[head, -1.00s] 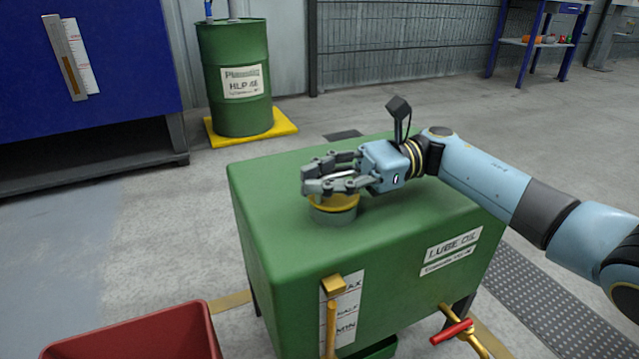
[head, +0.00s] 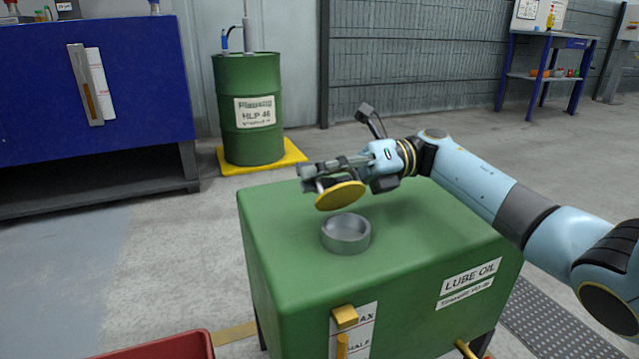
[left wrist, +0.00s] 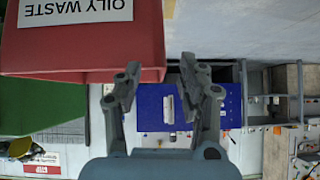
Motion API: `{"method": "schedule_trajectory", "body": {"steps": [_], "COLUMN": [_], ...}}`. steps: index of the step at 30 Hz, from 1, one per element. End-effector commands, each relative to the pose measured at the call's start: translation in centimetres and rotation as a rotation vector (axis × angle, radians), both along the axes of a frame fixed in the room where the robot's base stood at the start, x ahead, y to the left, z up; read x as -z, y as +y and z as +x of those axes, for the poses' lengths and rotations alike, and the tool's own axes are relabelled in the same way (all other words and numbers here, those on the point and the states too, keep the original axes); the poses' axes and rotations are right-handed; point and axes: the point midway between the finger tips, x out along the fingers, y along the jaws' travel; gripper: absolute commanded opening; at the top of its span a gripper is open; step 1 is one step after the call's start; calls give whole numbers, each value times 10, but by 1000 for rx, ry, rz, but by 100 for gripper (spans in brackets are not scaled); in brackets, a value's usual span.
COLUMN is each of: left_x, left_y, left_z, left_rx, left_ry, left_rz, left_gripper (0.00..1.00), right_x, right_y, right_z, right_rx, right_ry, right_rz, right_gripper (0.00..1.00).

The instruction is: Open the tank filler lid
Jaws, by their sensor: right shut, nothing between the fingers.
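The green lube oil tank (head: 400,235) stands in the middle of the head view. A grey filler neck (head: 345,234) on its top is uncovered. The round yellow lid (head: 340,196) is tilted, raised above and behind the neck. My right gripper (head: 312,178) is shut with nothing between its fingers. Its fingers are just above the lid, seemingly against its far side; the exact contact is hidden. My left gripper (left wrist: 161,72) shows only in the left wrist view, open and empty. Part of the tank (left wrist: 40,90) shows at the left there.
A red oily waste bin (left wrist: 80,50) fills the upper left of the wrist view; its rim (head: 165,345) shows at the head view's bottom. A green drum (head: 248,120) stands behind on a yellow base. A blue cabinet (head: 60,80) is at left. Floor between is clear.

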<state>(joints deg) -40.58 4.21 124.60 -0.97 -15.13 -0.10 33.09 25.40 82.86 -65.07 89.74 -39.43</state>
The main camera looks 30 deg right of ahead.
Motion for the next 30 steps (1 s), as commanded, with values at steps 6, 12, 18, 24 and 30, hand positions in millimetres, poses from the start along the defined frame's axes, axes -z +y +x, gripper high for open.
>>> {"method": "schedule_trajectory", "body": {"steps": [6, 12, 18, 24, 30], "left_x": [4, 5, 5, 5, 5], "left_y": [-1, -1, -2, -2, -2], "left_z": [-3, -5, -6, -6, -7], "left_rx": [3, 6, 8, 10, 11], "left_ry": [-40, -67, -87, -102, -105], "left_rz": [-1, -2, -3, -4, -3], "left_gripper": [40, 40, 40, 40, 40], "right_x": [4, 7, 11, 14, 15], "right_y": [-2, -3, -4, -4, -4], "right_z": [13, 22, 28, 32, 33], "right_rx": [4, 4, 4, 4, 4], "right_ry": [202, 366, 487, 563, 593], "right_rz": [10, 18, 25, 29, 30], "right_gripper": [0, 0, 0, 0, 0]}}
